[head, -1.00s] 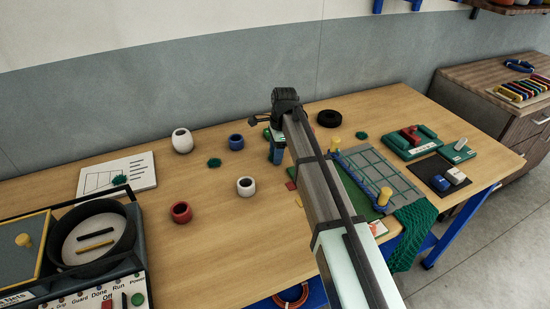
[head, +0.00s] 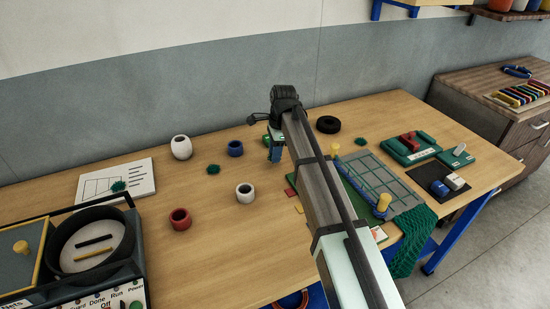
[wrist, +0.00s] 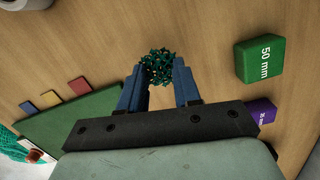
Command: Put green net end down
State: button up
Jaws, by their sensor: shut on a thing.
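My gripper (wrist: 158,85) is shut on a small tangled green net end (wrist: 158,66), held between the blue fingertips in the wrist view. In the head view my gripper (head: 274,156) points down over the middle of the table, and the net end is not clear there. Whether the net end touches the wood cannot be told.
A white cup (head: 245,193), blue cup (head: 235,148) and red cup (head: 180,219) stand left of my gripper. A green mat (wrist: 75,124) with coloured tabs and a green 50 mm block (wrist: 259,60) flank it in the wrist view. Bare wood lies around the fingertips.

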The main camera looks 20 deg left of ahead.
notch_tip(320, 180, up, 7)
jog(key=shift+r, duration=0.15)
jog(key=s+a+n, duration=0.2)
jog(key=s+a, duration=0.6)
jog(key=a, duration=0.3)
jog(key=s+a+n, duration=0.1)
jog(key=s+a, duration=0.8)
jog(key=a, duration=0.3)
jog(key=s+a+n, duration=0.2)
jog(key=s+a, duration=0.6)
jog(key=a, duration=0.3)
jog(key=shift+s+a+r+n+h, duration=0.2)
jog(key=shift+a+r+n+h, duration=0.1)
jog(key=shift+h, duration=0.1)
jog(key=a, duration=0.1)
jog(key=s+a, duration=0.1)
jog(key=a, duration=0.1)
jog(key=s+a, duration=0.1)
jog(key=shift+a+r, duration=0.15)
jog(key=shift+a, duration=0.15)
jog(key=shift+c, duration=0.2)
jog(key=m, duration=0.7)
send_over(121, 175)
jog(key=shift+y, duration=0.4)
jog(key=shift+d+f, duration=0.2)
jog(key=shift+f, duration=2.1)
jog(key=shift+d+f, duration=0.15)
jog(key=shift+f, duration=2.1)
jog(key=shift+f, duration=0.1)
jog(key=o, duration=1)
